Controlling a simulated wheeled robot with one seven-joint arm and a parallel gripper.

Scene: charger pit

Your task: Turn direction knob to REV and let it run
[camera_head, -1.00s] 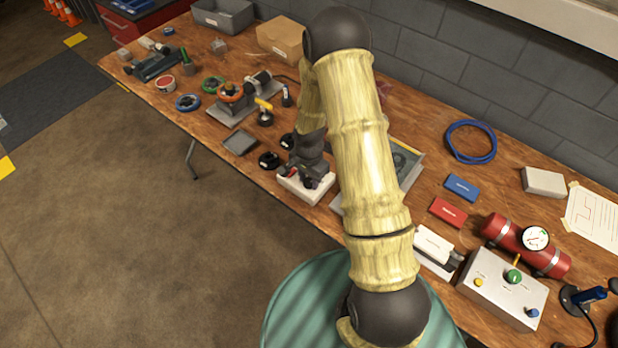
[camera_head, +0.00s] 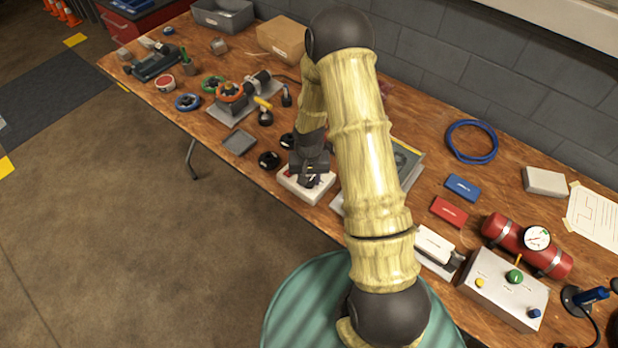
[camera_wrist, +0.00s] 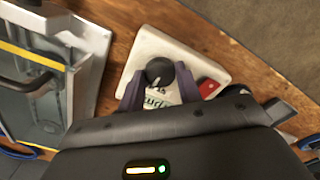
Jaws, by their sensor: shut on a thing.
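A white box (camera_head: 297,192) sits near the front edge of the workbench. In the wrist view, the box (camera_wrist: 200,60) carries a round black knob (camera_wrist: 160,71) with a pale pointer line, and a red part (camera_wrist: 208,88) beside it. My gripper (camera_head: 311,178) reaches down onto the box. In the wrist view, my gripper (camera_wrist: 160,82) has its two fingers on either side of the knob and is shut on it. Printed lettering shows below the knob, but I cannot read REV or any other position. In the head view my gripper mostly hides the knob.
A framed panel (camera_wrist: 45,75) stands close beside the box. Round black parts (camera_head: 269,160) and a grey tray (camera_head: 240,142) lie to its left in the head view. A grey control box (camera_head: 505,292) with a green knob stands far right. Open floor lies in front.

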